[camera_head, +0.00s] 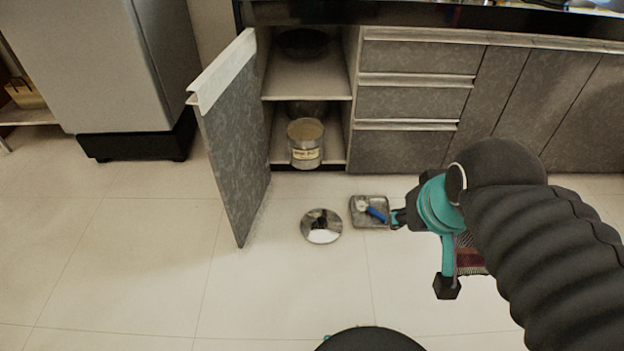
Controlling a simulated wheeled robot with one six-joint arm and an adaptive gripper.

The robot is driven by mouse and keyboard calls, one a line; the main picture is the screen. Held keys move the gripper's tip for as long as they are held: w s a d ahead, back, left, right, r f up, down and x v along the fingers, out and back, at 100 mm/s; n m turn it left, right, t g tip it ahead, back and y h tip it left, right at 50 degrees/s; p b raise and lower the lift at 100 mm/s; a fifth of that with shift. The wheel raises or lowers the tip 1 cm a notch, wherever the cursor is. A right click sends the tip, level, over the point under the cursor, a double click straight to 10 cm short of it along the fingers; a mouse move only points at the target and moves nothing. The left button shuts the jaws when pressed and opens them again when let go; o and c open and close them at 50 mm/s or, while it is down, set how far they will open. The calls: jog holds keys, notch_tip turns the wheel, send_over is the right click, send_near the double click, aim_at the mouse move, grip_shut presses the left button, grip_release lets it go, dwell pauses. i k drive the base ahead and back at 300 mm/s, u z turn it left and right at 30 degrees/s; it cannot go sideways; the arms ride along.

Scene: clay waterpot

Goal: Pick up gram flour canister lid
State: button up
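A labelled canister (305,155) stands on the bottom shelf of the open cabinet. Its round top looks tan and seems uncovered, though the label is too small to read. A shiny round metal disc (321,226), which looks like the lid, lies flat on the floor in front of the cabinet. My gripper (421,253) is to the right of the disc, apart from it. Its teal fingers with dark tips are spread open, with nothing seen between them. My arm hides part of the gripper.
A small grey tray (358,219) with a blue-handled item (376,214) lies right of the disc, close to my gripper. The open cabinet door (235,150) juts out on the left. A striped cloth (468,257) shows behind my gripper. The floor at front left is clear.

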aim_at(321, 225)
jog(key=z, duration=0.55)
jog(key=k, duration=0.65)
jog(key=z, duration=0.75)
jog(key=i, duration=1)
jog(key=u, duration=0.7)
jog(key=i, duration=0.85)
jog(key=u, duration=1.1)
jog(key=i, duration=0.2)
jog(key=u, duration=0.15)
